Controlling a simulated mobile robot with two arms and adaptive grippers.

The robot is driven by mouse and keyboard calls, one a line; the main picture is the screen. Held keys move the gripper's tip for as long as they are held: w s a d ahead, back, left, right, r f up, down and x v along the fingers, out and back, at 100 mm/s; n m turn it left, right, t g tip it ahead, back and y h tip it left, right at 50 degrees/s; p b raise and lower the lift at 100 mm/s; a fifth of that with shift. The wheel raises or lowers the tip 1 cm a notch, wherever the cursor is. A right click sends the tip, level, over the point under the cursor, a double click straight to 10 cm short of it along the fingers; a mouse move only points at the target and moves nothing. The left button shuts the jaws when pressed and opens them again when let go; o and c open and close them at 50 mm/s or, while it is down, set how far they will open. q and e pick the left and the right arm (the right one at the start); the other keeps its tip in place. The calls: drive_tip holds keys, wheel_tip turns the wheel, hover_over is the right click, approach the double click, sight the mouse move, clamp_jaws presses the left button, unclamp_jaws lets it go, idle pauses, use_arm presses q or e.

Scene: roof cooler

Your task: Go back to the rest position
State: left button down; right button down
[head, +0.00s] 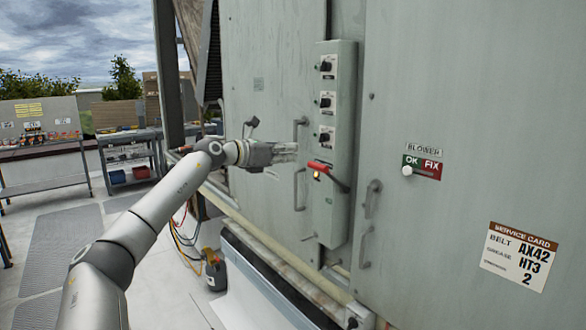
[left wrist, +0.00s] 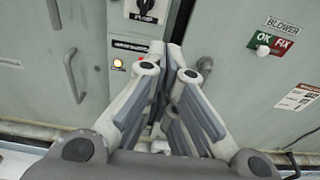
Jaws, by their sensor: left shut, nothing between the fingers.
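My left arm reaches in from the left in the head view. Its gripper (head: 288,152) is shut and empty, in front of the grey-green cabinet, left of the control box (head: 337,60). In the left wrist view the fingers of the left gripper (left wrist: 172,50) lie together with nothing held. A red handle (head: 319,168) on the control box is just right of and below the fingertips in the head view. I cannot tell whether they touch. An amber light (head: 317,175) glows beside it and also shows in the left wrist view (left wrist: 117,63). My right gripper is not in view.
The blower plate (head: 422,166) with a white knob and the service card (head: 519,256) are on the cabinet's right door. Door handles (head: 299,189) stick out near the gripper. Work tables (head: 40,180) stand at the left.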

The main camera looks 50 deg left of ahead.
use_arm(q)
drive_tip(key=shift+s+a+r, duration=0.1)
drive_tip(key=shift+s+r, duration=0.35)
drive_tip(key=shift+r, duration=0.05)
drive_tip(key=shift+w+f, duration=0.15)
